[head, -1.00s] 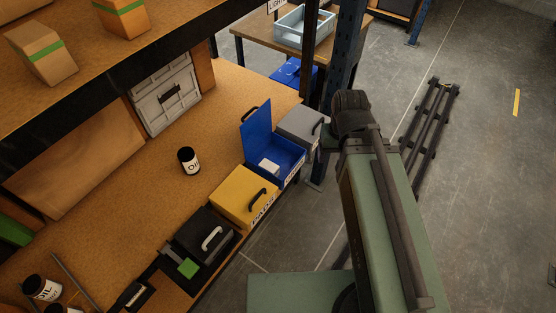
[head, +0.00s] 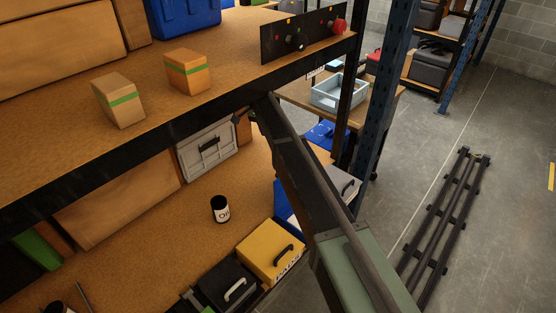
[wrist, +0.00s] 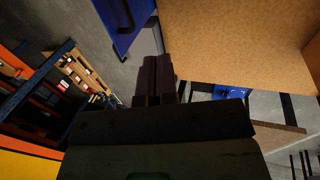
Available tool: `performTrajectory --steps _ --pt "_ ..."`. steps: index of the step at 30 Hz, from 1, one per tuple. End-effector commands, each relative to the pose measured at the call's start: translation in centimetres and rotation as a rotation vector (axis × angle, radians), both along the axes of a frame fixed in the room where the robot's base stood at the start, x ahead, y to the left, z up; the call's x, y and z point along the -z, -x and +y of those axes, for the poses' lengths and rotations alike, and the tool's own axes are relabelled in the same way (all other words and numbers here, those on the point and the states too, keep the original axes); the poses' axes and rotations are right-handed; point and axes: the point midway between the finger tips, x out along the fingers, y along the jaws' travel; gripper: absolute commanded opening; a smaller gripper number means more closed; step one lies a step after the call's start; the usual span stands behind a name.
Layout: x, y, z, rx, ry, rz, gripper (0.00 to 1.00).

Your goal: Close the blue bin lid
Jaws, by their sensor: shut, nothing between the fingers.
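The blue bin (head: 283,204) stands on the lower wooden shelf between the yellow bin and the grey bin. My arm hides most of it in the head view, so its lid angle cannot be read there. In the wrist view a blue panel with a dark handle (wrist: 126,22), which looks like the bin's lid, is at the top, left of my fingers. My gripper (wrist: 157,62) is shut and empty, apart from the panel in the picture. In the head view my arm reaches under the upper shelf, and the fingers cannot be made out.
The yellow bin (head: 270,250) and black bin (head: 228,283) stand in the same row; the grey bin (head: 342,184) is beyond. An oil can (head: 220,209) stands behind the row. The upper shelf's dark edge (head: 190,122) overhangs. Shelf surface around the can is clear.

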Motion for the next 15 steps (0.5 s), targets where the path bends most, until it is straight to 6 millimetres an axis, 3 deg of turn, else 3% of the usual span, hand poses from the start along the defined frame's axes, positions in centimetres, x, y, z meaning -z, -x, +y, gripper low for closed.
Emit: performTrajectory --steps 7,15 --pt "2.3 0.4 -0.5 -0.002 -0.001 0.0 0.0" --pt "8.0 1.5 -1.8 -0.003 -0.002 -0.001 0.0"
